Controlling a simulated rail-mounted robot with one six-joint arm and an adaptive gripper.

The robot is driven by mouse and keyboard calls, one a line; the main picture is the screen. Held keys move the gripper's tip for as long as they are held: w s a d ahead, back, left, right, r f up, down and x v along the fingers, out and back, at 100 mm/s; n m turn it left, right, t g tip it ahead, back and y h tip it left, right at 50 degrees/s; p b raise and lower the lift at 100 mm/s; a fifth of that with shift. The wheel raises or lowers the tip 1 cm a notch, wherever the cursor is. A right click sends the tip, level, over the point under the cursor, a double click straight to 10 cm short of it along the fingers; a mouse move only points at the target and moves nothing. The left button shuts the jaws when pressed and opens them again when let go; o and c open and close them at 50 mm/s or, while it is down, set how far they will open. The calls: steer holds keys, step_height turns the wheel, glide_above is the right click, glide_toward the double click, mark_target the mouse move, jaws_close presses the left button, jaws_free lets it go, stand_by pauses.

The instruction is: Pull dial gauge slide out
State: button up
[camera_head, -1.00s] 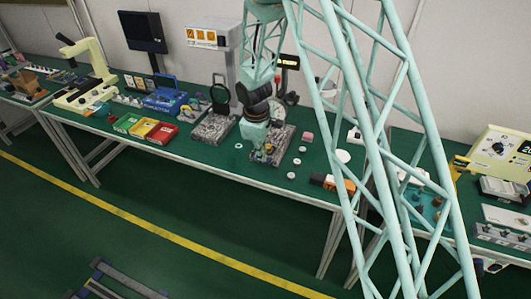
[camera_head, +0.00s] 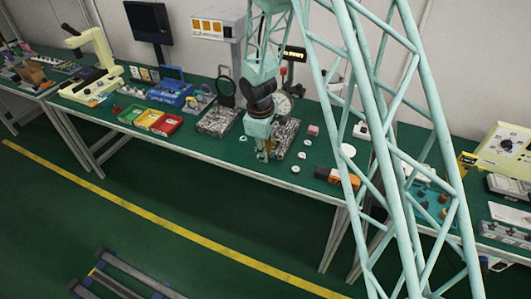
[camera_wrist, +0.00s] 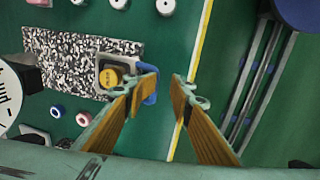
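In the wrist view, a grey slide block (camera_wrist: 105,68) with a yellow round top (camera_wrist: 108,77) sits at the end of a speckled plate (camera_wrist: 75,60). A blue piece (camera_wrist: 151,98) shows beside the block, partly hidden behind my left finger. A white dial face (camera_wrist: 8,98) is cut off at the left edge; the dial gauge (camera_head: 283,106) stands behind the speckled plate in the head view. My gripper (camera_head: 264,154) points down near the table's front edge.
Small white rings (camera_head: 295,169) and a pink block (camera_head: 313,130) lie right of the plate. An orange and black item (camera_head: 336,176) is farther right. Red, yellow and green trays (camera_head: 150,119) stand left.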

step_height(320, 180, up, 16)
steer(key=s+a+p, duration=0.1)
steer(key=s+p, duration=0.1)
steer(key=p, duration=0.6)
steer(key=shift+s+f+p, duration=0.15)
steer(key=shift+p, duration=0.25)
stand_by(2.0)
steer(key=shift+a, duration=0.15)
stand_by(0.6)
step_height(320, 180, up, 12)
steer(key=s, duration=0.1)
steer(key=shift+s+a, duration=0.4)
steer(key=shift+a, duration=0.05)
stand_by(0.4)
stand_by(0.5)
